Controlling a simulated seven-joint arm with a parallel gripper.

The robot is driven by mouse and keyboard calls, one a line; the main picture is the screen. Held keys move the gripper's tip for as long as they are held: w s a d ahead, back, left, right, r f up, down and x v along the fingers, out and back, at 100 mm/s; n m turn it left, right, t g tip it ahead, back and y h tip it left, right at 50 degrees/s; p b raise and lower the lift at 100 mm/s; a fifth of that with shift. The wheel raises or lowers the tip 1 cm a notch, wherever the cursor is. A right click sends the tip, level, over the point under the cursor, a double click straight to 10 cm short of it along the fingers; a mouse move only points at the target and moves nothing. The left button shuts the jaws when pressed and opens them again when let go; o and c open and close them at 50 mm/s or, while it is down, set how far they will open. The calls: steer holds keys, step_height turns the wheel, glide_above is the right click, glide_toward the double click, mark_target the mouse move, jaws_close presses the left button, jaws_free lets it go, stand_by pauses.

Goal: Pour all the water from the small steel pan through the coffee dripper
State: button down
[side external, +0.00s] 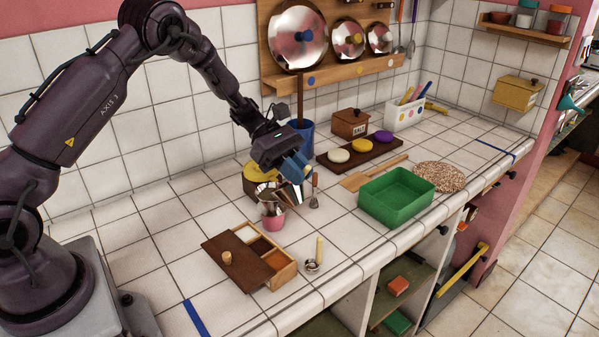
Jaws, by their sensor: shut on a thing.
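My gripper (294,168) has blue fingers and is shut on the small steel pan (291,192). The pan looks tilted, with its lower part close above and to the right of a steel piece (269,207) that looks like the coffee dripper. The dripper sits on a pink cup (271,223) on the tiled counter. I cannot tell whether the pan touches the dripper. The grip on the pan is partly hidden by the fingers, and no water can be made out at this size.
A yellow-topped canister (259,172) stands close behind the dripper. A wooden spice box (274,250) with its lid askew lies in front, beside a small steel scoop (313,265). A green bin (396,196) is at right. The counter's front left is mostly clear.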

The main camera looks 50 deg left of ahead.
steer(key=shift+s+a+r+t+h, duration=0.2)
steer(key=shift+a+r+h, duration=0.3)
steer(key=shift+a+h, duration=0.3)
steer(key=shift+s+a+r+t+h, duration=0.15)
steer(key=shift+a+r+h, duration=0.35)
steer(key=shift+h, duration=0.5)
stand_by(0.9)
steer(key=shift+s+a+r+t+h, duration=0.1)
steer(key=shift+a+r+t+h, duration=0.1)
steer(key=shift+a+h, duration=0.5)
steer(key=shift+s+a+r+t+h, duration=0.15)
steer(key=shift+a+h, duration=0.35)
steer(key=shift+h, duration=0.3)
stand_by(1.0)
steer(key=shift+w, duration=0.1)
steer(key=shift+r, duration=1.45)
steer(key=s+d+r+m+g+y, duration=0.25)
steer(key=d+m+g+y, duration=0.55)
steer(key=d, duration=0.6)
steer(key=a+f+m+t+y, duration=0.1)
steer(key=a+f+y, duration=0.2)
steer(key=a+y, duration=0.2)
steer(key=shift+f+t+y, duration=0.3)
steer(key=shift+y, duration=0.7)
